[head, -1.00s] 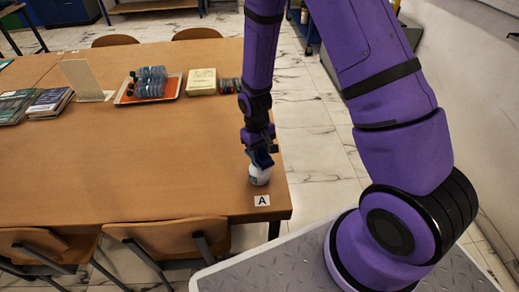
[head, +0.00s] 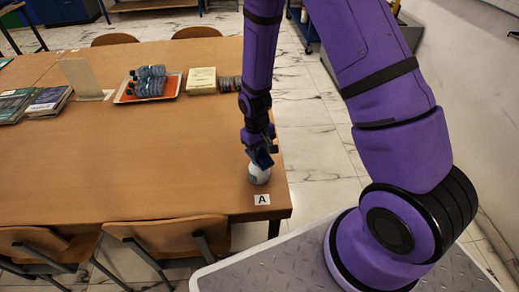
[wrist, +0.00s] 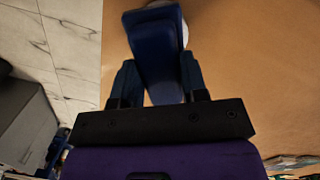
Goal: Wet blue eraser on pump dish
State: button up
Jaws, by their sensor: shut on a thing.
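My gripper (wrist: 157,88) is shut on the blue eraser (wrist: 157,45), which extends forward between the fingers in the wrist view. In the head view the blue eraser (head: 262,158) is at the top of the white pump dish (head: 259,175), near the table's right edge. The eraser looks tilted there; I cannot tell whether it presses on the dish. Only a pale rim of the pump dish (wrist: 185,34) shows behind the eraser in the wrist view.
A card marked A (head: 262,199) lies on the table (head: 150,185) in front of the dish. An orange tray with bottles (head: 148,88), a yellow block (head: 202,80) and books (head: 48,100) are farther back. Chairs (head: 170,238) stand at the front edge. The middle tabletop is clear.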

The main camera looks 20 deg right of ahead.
jog(key=shift+f, duration=0.6)
dwell(0.6)
dwell(0.5)
jog(key=shift+r, duration=3.5)
jog(key=shift+w, duration=0.1)
